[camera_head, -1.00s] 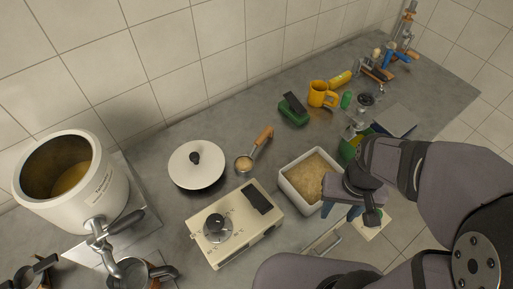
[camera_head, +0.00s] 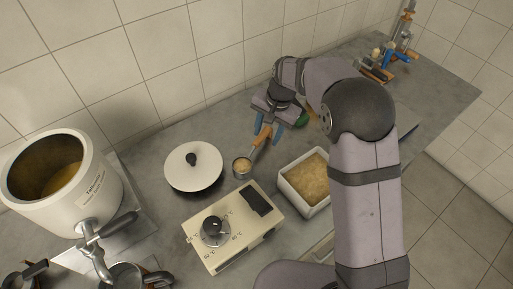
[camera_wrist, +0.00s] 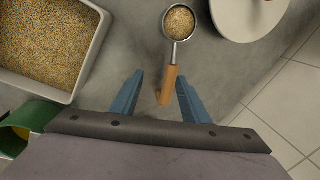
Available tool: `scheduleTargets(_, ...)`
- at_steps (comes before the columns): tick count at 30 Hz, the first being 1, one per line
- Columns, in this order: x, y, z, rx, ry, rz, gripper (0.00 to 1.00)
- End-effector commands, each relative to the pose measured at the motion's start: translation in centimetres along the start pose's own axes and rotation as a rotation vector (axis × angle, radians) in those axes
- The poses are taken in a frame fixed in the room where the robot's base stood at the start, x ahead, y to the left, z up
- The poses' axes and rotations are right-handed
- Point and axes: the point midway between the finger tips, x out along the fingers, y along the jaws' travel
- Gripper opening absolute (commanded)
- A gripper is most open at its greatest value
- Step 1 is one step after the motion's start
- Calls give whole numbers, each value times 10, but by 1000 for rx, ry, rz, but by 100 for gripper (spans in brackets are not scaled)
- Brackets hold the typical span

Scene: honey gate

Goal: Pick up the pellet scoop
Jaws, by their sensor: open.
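The pellet scoop (camera_head: 244,164) lies on the grey counter between the white lid and the white bin. It has a round metal cup full of tan pellets and a wooden handle. In the wrist view its cup (camera_wrist: 179,23) is at the top and its handle (camera_wrist: 168,84) points down toward me. My gripper (camera_head: 266,131) is open over the handle's end. In the wrist view the blue fingers of my gripper (camera_wrist: 157,84) stand apart, one on each side of the handle's end. I cannot tell the height of the fingers above the counter.
A white bin (camera_head: 284,182) of pellets stands right of the scoop. A round white lid (camera_head: 180,179) lies to its left. A cream control box (camera_head: 203,247) with a dial is in front. A large white pot (camera_head: 97,205) stands far left. A green object (camera_wrist: 14,138) shows beside my gripper.

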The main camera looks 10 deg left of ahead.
Motion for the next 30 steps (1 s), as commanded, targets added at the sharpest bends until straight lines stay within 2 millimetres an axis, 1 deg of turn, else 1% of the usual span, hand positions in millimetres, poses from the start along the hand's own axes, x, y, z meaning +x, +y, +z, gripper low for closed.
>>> scheduleTargets(1,7,-10,0,7,-2,-6,42)
scheduleTargets(3,11,-18,-1,18,-4,-12,42)
scheduleTargets(6,13,-23,-2,27,-5,-17,42)
scheduleTargets(11,16,-24,-2,29,-6,-17,42)
scheduleTargets(18,33,-24,-2,27,-6,-16,42)
scheduleTargets(25,38,-24,-2,27,-6,-16,42)
scheduleTargets(30,54,-25,-2,28,-7,-15,42)
